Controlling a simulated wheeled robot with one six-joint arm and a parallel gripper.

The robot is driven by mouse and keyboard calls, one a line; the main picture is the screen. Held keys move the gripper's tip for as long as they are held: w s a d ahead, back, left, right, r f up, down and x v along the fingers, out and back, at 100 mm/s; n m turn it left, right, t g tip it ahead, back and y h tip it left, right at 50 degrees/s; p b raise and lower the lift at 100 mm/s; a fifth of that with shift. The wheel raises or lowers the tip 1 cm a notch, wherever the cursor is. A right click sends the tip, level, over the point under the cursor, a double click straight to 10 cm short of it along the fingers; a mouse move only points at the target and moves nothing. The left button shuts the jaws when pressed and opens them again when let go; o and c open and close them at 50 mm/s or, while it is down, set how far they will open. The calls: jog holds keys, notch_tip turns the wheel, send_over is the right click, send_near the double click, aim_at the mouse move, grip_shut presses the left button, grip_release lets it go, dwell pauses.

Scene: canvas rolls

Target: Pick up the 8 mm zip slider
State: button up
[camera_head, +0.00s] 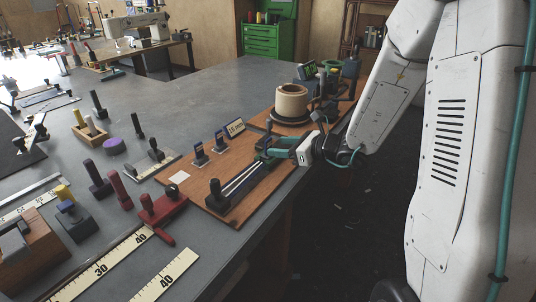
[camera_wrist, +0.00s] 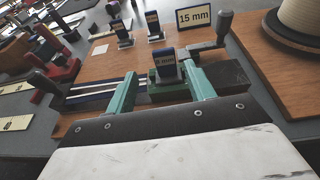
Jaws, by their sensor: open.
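A small upright slider with a dark blue label (camera_wrist: 165,62) stands between my fingers in the wrist view. Its label seems to read "8 mm", though the text is small. In the head view my gripper (camera_head: 277,150) is at the rail's far end and hides this slider. Two similar blue-labelled sliders (camera_wrist: 119,32) (camera_wrist: 153,25) stand behind on the wooden board; their labels are unreadable.
A black-handled fixture (camera_head: 214,190) is at the rail's near end. A cream roll (camera_head: 291,101) stands beyond my gripper. Red clamps (camera_head: 162,207) lie left. The table edge is close on the right.

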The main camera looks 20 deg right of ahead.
aim_at(263, 153)
jog(key=shift+w+d+f+m, duration=0.15)
jog(key=shift+w+f+m, duration=0.15)
jog(key=shift+w+f, duration=0.1)
jog(key=x, duration=0.7)
jog(key=shift+f, duration=0.25)
jog(key=c, duration=1.1)
